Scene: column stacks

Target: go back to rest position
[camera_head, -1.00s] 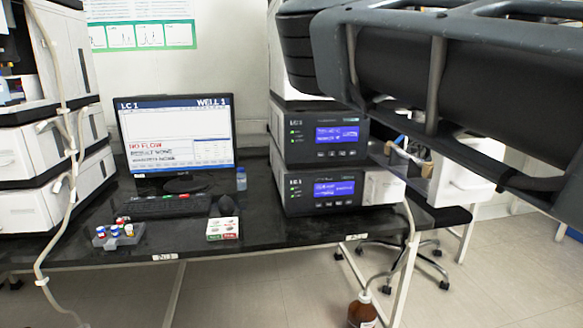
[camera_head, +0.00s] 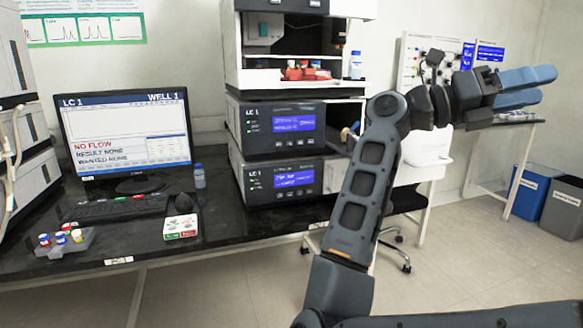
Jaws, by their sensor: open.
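My gripper (camera_head: 552,86) is at the upper right of the head view, at the end of my raised, bent arm. Its blue fingers point to the right, with a gap between them and nothing held. It is in the air, well to the right of the instrument stack and apart from it. My forearm hides a little of the area to the right of the stack.
The black bench (camera_head: 225,222) carries a monitor (camera_head: 125,138), a keyboard (camera_head: 115,207), a vial rack (camera_head: 66,243), a red-green box (camera_head: 180,226) and the LC 1 stack (camera_head: 284,125). A blue bin (camera_head: 529,192) and grey bin (camera_head: 563,210) stand at right. Floor there is clear.

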